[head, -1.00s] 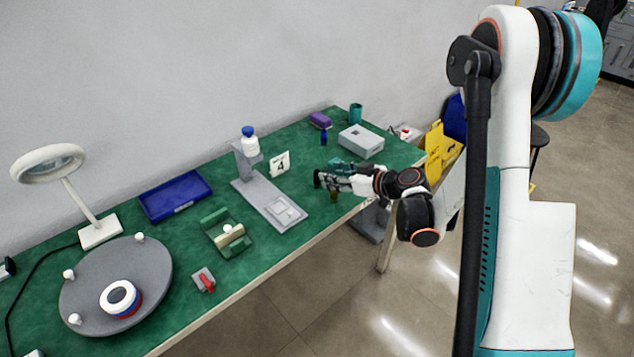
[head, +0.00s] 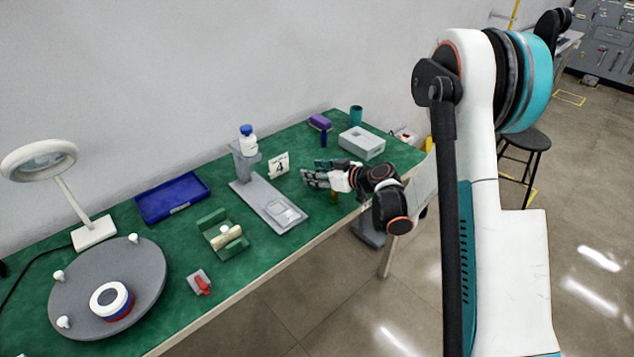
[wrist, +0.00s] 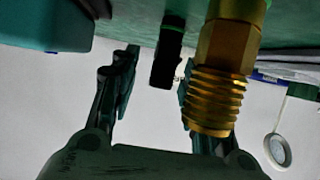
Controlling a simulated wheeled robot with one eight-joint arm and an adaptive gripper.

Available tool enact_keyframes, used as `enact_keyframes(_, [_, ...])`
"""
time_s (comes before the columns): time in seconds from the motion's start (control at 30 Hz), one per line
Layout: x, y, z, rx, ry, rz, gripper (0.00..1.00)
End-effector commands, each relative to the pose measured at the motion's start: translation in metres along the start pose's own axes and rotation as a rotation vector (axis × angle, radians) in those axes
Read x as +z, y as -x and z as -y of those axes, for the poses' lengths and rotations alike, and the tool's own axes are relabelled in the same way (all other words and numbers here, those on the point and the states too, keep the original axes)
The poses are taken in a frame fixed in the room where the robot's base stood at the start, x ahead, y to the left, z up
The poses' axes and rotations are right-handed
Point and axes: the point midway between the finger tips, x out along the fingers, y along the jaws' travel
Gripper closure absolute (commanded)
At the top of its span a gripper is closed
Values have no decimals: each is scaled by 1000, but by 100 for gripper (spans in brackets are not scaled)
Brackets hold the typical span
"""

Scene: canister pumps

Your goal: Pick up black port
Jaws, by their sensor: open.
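A black cylindrical piece with a green ring (wrist: 168,52), which looks like the black port, shows in the wrist view between my fingers and beyond them. I cannot make it out in the head view. My gripper (head: 312,178) is over the right part of the green table; in the wrist view my gripper (wrist: 157,70) has its fingers apart, with nothing held. A brass threaded fitting (wrist: 222,75) looms close in the wrist view, overlapping the right finger. The brass fitting (head: 334,196) shows just below my gripper in the head view.
A teal block (wrist: 50,25) is close at upper left in the wrist view. On the green table (head: 165,240) are a grey stand (head: 262,203) with a bottle (head: 248,142), a number card (head: 279,165), a grey box (head: 361,142), a blue tray (head: 173,196) and a green holder (head: 214,243).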

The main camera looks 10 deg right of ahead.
Motion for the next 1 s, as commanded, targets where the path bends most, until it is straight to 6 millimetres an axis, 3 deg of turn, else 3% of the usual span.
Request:
enact_keyframes(0.03, [0, 0, 0, 0, 0, 0, 64])
enact_keyframes(0.2, [0, 0, 0, 0, 0, 0, 100])
enact_keyframes(0.67, [-5, 3, 0, 0, 0, 0, 100])
enact_keyframes(0.87, [-28, 12, 0, 0, 0, 0, 100])
enact_keyframes(1.0, [-58, 24, 0, 0, 0, 0, 100])
